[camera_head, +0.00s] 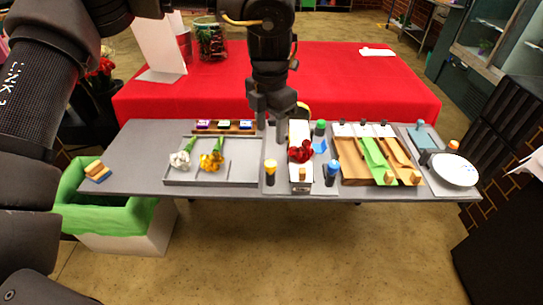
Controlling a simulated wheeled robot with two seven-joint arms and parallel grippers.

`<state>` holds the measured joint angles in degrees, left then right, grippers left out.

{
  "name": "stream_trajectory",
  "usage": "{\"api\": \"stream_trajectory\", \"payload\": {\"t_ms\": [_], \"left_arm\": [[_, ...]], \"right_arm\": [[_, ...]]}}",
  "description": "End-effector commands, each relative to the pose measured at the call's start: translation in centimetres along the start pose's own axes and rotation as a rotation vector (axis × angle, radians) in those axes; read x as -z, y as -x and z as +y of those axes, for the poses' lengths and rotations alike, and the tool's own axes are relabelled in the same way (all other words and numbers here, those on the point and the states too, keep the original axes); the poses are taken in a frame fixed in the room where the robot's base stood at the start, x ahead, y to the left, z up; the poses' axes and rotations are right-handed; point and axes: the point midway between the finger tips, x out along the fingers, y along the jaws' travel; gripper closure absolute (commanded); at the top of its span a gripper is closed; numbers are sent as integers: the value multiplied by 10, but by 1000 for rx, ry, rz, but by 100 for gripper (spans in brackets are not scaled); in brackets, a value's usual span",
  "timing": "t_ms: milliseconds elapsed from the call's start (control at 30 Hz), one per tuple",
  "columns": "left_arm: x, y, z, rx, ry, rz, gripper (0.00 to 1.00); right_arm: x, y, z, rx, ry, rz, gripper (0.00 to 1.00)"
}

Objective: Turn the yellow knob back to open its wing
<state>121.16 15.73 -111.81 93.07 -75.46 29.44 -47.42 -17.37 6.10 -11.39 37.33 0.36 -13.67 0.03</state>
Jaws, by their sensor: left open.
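The yellow knob (270,166) stands upright on a dark post at the front left of a white fixture (301,131) in the middle of the grey table. A red flower (300,152) lies in this fixture. My left gripper (270,126) points down behind the yellow knob, at the fixture's back left, with its fingers apart and nothing seen between them. It is apart from the yellow knob. A blue knob (333,166) stands at the front right and a green knob (320,127) at the back right. The wing's position is not clear. My right gripper is not in view.
A grey tray (214,180) at left holds a white flower (182,158) and a yellow flower (211,160). A white plate (454,169) is at far right. A green-lined bin (108,215) stands at the left edge.

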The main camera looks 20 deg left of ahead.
Motion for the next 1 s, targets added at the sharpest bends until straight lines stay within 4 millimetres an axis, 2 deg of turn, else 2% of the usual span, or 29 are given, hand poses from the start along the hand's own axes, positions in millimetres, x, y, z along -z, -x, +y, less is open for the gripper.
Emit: {"api": "stream_trajectory", "payload": {"t_ms": [133,267,700,833,1000], "left_arm": [[1,2,2,-10,-1,5,50],[0,-6,1,-9,-3,5,50],[2,-81,2,-6,0,4,50],[2,-96,2,-7,2,3,50],[2,-105,3,-8,2,1,50]], "right_arm": [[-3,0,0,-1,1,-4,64],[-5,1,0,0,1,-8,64],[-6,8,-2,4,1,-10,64],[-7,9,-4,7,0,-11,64],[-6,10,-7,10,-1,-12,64]]}}
